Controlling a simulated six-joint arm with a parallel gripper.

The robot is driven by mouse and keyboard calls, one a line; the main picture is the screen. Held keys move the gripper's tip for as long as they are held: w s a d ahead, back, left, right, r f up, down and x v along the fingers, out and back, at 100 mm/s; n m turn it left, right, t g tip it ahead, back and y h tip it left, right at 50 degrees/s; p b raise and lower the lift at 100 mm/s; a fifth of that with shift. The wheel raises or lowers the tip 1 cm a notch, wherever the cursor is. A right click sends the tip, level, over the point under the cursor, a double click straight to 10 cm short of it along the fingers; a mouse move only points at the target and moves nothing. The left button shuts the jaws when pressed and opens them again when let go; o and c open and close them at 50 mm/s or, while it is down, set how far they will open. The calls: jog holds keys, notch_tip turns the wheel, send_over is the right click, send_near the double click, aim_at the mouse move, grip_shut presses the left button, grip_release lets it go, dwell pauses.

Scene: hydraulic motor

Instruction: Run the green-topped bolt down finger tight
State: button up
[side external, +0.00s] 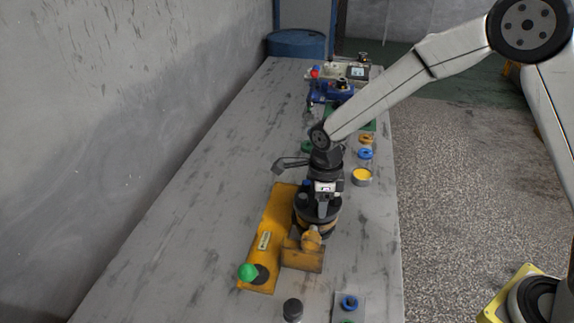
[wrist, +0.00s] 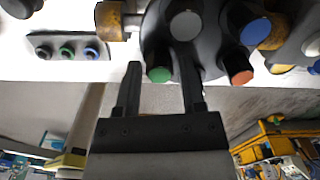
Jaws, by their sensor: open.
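In the wrist view the green-topped bolt (wrist: 160,74) has a dark body and a green end. It stands at the dark round head of the motor (wrist: 210,50), among bolts with blue (wrist: 256,31), orange-red (wrist: 242,77) and grey (wrist: 186,25) tops. My gripper (wrist: 160,72) is open. The green top appears between its two fingers, nearer the left one, with no clear contact. In the side view my gripper (side external: 322,208) points down over the motor (side external: 304,222); the green top is hidden there.
A plate with coloured rings (side external: 349,303) is at the front. A yellow-topped tin (side external: 362,176) stands right. Bench space at left is clear.

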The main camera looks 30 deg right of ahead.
jog(key=shift+r, duration=3.7)
jog(key=shift+d, duration=0.1)
jog(key=s+d+f+n+t, duration=0.1)
jog(key=s+d+n, duration=0.4)
jog(key=n, duration=0.7)
jog(key=s+d+f+n+t, duration=0.1)
jog(key=s+d+n, duration=0.5)
jog(key=s+n, duration=0.4)
jog(key=shift+n+t, duration=0.3)
jog(key=shift+n, duration=1.2)
jog(key=shift+d, duration=0.1)
